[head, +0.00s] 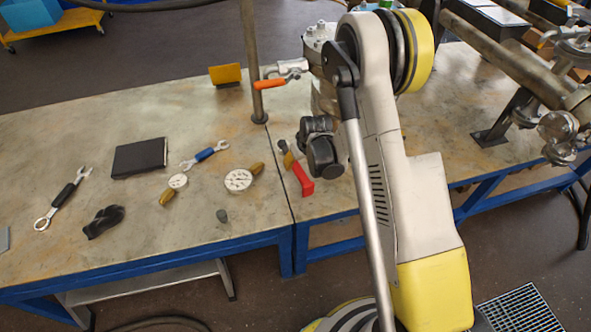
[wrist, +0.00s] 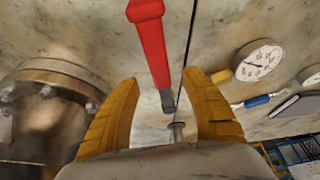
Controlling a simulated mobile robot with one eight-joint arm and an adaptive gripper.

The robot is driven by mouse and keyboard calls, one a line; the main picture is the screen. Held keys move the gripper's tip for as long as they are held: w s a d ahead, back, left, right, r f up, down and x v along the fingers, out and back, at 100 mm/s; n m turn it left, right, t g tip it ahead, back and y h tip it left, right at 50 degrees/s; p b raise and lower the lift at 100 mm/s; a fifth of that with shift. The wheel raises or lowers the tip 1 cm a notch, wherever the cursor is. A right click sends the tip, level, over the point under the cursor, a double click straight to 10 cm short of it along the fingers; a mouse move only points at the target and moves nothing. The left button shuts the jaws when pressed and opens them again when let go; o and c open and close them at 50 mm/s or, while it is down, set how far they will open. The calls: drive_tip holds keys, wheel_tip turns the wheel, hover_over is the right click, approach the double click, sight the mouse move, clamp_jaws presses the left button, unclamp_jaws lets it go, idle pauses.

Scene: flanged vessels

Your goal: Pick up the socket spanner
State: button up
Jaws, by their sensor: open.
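The red-handled tool, which looks like the socket spanner (head: 301,178), lies on the bench near the seam between two tops. In the wrist view the socket spanner (wrist: 152,50) runs from the top edge down between the fingers, its dark shaft and small metal end lowest. My gripper (wrist: 161,80) is open, with one yellow finger on each side of the tool. A gap shows between each finger and the tool; I cannot tell the height above the bench. In the head view my gripper (head: 290,158) is at the tool's upper end, partly hidden by my arm.
A flanged vessel (wrist: 50,100) stands close left of the fingers in the wrist view. A dial gauge (head: 239,180), a blue-handled spanner (head: 205,154) and a black book (head: 139,158) lie to the left.

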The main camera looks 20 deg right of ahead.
sight(296, 165)
drive_tip(key=b+x, duration=0.2)
drive_tip(key=x, duration=0.3)
drive_tip(key=shift+w+a+b, duration=0.1)
drive_tip(key=shift+b, duration=0.25)
drive_tip(key=shift+f, duration=0.25)
clamp_jaws()
